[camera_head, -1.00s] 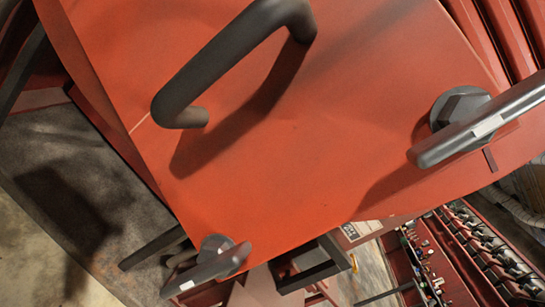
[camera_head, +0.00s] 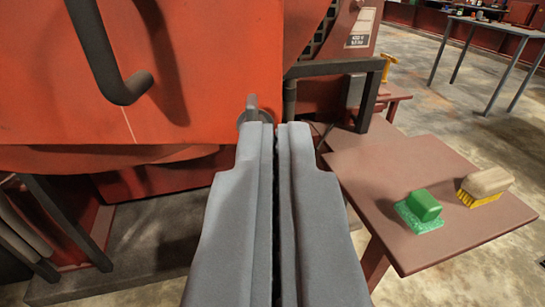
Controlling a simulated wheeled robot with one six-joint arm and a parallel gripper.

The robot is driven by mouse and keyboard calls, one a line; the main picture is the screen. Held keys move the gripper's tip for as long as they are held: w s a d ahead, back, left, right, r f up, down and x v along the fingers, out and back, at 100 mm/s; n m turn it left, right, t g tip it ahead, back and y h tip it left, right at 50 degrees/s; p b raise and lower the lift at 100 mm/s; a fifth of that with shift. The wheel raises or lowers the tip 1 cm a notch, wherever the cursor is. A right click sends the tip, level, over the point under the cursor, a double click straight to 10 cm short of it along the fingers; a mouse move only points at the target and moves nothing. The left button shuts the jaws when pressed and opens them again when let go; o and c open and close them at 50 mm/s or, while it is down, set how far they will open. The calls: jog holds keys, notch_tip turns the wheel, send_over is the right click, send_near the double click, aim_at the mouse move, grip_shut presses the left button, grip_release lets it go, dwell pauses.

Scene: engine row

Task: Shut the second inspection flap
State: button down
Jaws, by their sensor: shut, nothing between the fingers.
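A red panel (camera_head: 215,65), which looks like an inspection flap, fills the upper left. It carries a dark bent bar handle (camera_head: 104,55). A small grey latch (camera_head: 252,105) sits at its lower right corner, partly hidden behind my fingertips. My gripper (camera_head: 277,126) points forward from the bottom centre. Its two grey fingers are together with nothing between them. The tips are at or just in front of the panel's lower right corner; I cannot tell whether they touch. Which flap this is, and how far open it stands, I cannot tell.
A brown-red table (camera_head: 400,225) at right holds a green block with a scrubbing pad (camera_head: 422,210) and a brush (camera_head: 485,187). A dark metal frame (camera_head: 335,67) stands beyond the panel. A grey table (camera_head: 500,27) is far right. Concrete floor lies open between.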

aim_at(276, 62)
jog(key=w, duration=0.9)
jog(key=shift+w, duration=0.1)
jog(key=w, duration=0.6)
dwell(0.5)
